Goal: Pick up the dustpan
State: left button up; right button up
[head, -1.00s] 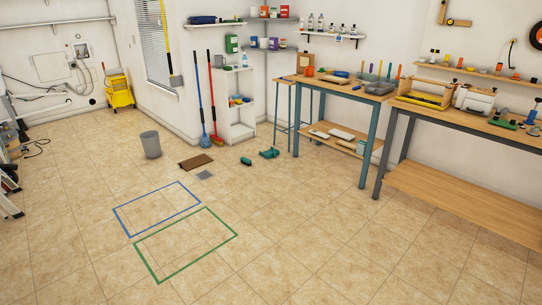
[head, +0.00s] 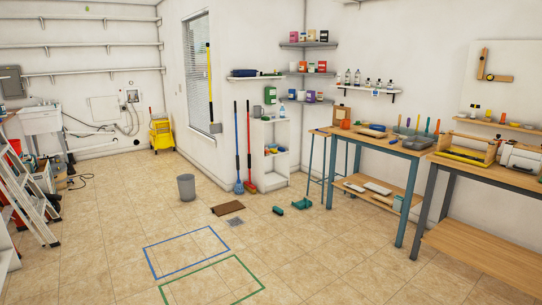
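A teal-green dustpan (head: 302,203) lies on the tiled floor in the middle of the head view, in front of the left workbench. A smaller dark green thing (head: 278,211), perhaps its hand brush, lies on the floor just left of it, apart from it. Both are small at this distance. Neither of my grippers shows in the head view, and nothing is seen touching the dustpan.
A workbench (head: 376,143) stands right of the dustpan. A brown mat (head: 228,208), grey bin (head: 186,188), blue mop (head: 238,187) and red broom (head: 250,187) are to its left. Blue (head: 187,271) and green (head: 245,267) floor outlines lie nearer. Open floor lies in front.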

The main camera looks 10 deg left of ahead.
aim_at(303, 201)
jog(key=i+u, duration=0.2)
jog(key=i, duration=4.45)
jog(key=i+z, duration=0.15)
jog(key=i, duration=0.6)
jog(key=i+j, duration=0.15)
jog(key=i, duration=0.55)
jog(key=i+j+z, duration=0.1)
jog(key=i, duration=0.65)
